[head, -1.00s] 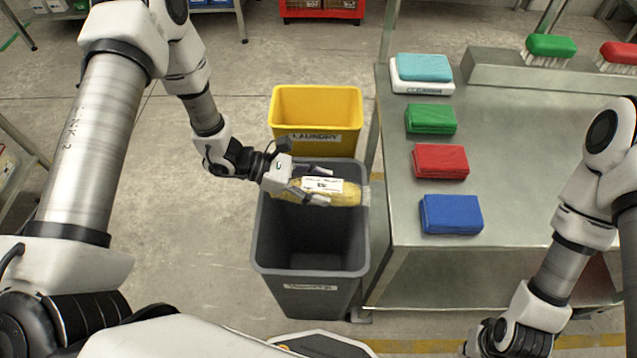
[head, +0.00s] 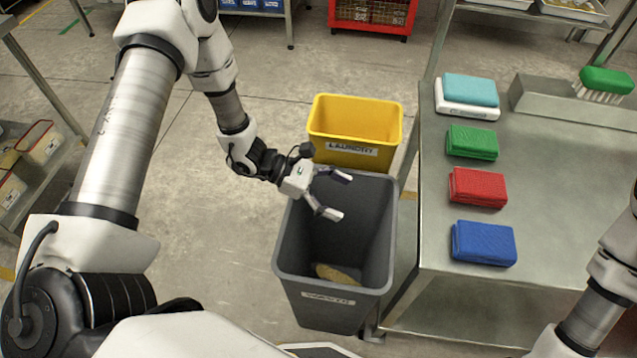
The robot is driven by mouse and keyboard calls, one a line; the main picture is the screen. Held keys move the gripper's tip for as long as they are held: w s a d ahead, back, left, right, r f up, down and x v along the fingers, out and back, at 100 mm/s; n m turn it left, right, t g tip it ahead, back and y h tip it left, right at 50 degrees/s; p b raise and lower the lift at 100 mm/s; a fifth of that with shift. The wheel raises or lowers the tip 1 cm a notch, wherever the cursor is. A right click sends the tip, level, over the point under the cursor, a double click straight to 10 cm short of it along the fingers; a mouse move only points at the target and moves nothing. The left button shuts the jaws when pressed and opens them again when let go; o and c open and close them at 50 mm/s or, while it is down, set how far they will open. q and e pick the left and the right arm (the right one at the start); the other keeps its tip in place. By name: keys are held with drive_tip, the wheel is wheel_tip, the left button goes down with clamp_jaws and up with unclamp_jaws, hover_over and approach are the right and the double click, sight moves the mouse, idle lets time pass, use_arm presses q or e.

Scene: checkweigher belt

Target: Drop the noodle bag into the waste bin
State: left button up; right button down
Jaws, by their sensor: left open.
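The noodle bag (head: 338,273) lies low inside the grey waste bin (head: 283,262). Only a yellowish part of it shows; the front wall of the bin hides the rest. My left gripper (head: 337,195) is open and empty above the back part of the bin's opening, apart from the bag. My right gripper is outside the picture; only part of the right arm shows at the lower right.
A yellow laundry bin (head: 355,120) stands right behind the grey bin. Floor left of the bins is clear.

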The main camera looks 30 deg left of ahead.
use_arm(q)
drive_tip(key=v, duration=0.9)
drive_tip(key=shift+a, duration=0.2)
